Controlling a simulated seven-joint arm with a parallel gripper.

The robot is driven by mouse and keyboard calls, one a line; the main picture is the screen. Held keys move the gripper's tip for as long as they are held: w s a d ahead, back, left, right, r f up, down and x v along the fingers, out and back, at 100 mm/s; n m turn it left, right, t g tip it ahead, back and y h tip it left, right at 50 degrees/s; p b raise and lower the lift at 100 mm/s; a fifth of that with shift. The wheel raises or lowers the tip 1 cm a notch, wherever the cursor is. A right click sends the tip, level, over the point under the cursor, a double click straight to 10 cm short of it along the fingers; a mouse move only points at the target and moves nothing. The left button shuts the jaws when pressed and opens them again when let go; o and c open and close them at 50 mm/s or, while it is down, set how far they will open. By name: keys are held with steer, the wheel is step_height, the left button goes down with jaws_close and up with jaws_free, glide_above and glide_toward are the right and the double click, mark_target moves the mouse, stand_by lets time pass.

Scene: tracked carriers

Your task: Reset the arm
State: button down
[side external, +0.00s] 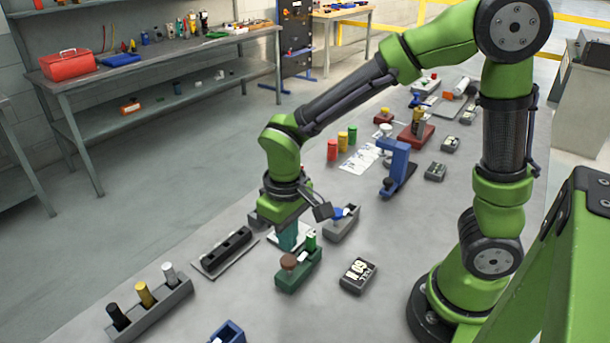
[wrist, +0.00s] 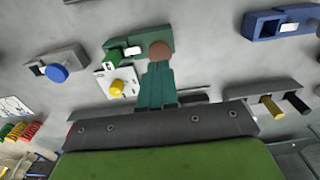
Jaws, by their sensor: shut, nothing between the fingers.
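My gripper (side external: 289,243) hangs low over the middle of the grey table, with its teal fingers together and nothing visible between them. In the wrist view the closed fingers (wrist: 158,78) point toward a green carrier (wrist: 140,42) with a brown knob (wrist: 160,50) and a green peg. In the side view this green carrier (side external: 296,277) is just in front of the fingers. The fingertips appear close to the knob in the wrist view. I cannot tell whether they touch anything.
A grey carrier with a blue knob (side external: 342,220), a black slotted block (side external: 226,252) and a dark labelled box (side external: 358,276) are nearby. A grey rack (side external: 148,312) holds black, yellow and white pegs. A blue clamp-like stand (side external: 397,167) rises behind. Bare table lies right of the box.

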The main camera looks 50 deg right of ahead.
steer(key=s+d+r+m+t+y, duration=0.1)
steer(key=s+d+r+m+t, duration=0.1)
steer(key=r, duration=0.5)
steer(key=s+d+r+m+t+y, duration=0.1)
steer(key=s+d+r+m+t, duration=0.1)
steer(key=s+d+r+t, duration=0.3)
steer(key=shift+d+r, duration=0.3)
steer(key=shift+r, duration=0.55)
